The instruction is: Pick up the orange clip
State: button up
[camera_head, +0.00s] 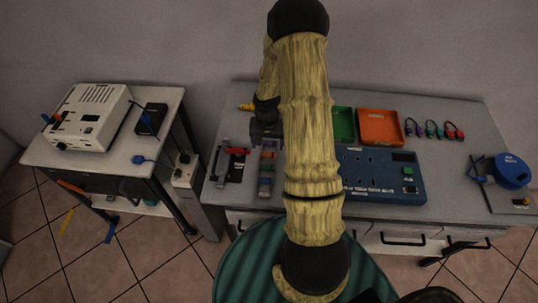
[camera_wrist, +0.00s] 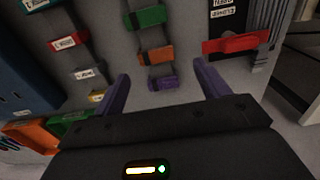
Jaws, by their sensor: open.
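In the wrist view, an orange clip (camera_wrist: 155,56) sits on a dark strip between a green clip (camera_wrist: 146,17) and a purple clip (camera_wrist: 163,83). My gripper (camera_wrist: 162,82) is open, with its two purple fingers apart. The purple clip lies between the fingertips in the picture, and the orange clip shows just beyond them. Nothing is held. My arm hides part of the table.
A red-jawed tool (camera_wrist: 235,43) lies right of the strip in the wrist view, and a row of labelled pieces (camera_wrist: 70,41) lies left. An orange tray (camera_head: 380,126), green tray (camera_head: 343,124) and blue panel box (camera_head: 383,176) stand on the table. A side table holds a white device (camera_head: 90,117).

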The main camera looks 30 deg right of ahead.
aim_at(269, 153)
jog(key=shift+f, duration=0.1)
jog(key=shift+s+d+f+p, duration=0.1)
jog(key=shift+f+p, duration=0.35)
jog(key=shift+f, duration=0.8)
jog(key=shift+s+d+f+p, duration=0.1)
jog(key=shift+f+p, duration=0.3)
jog(key=shift+f, duration=0.85)
jog(key=c, duration=1)
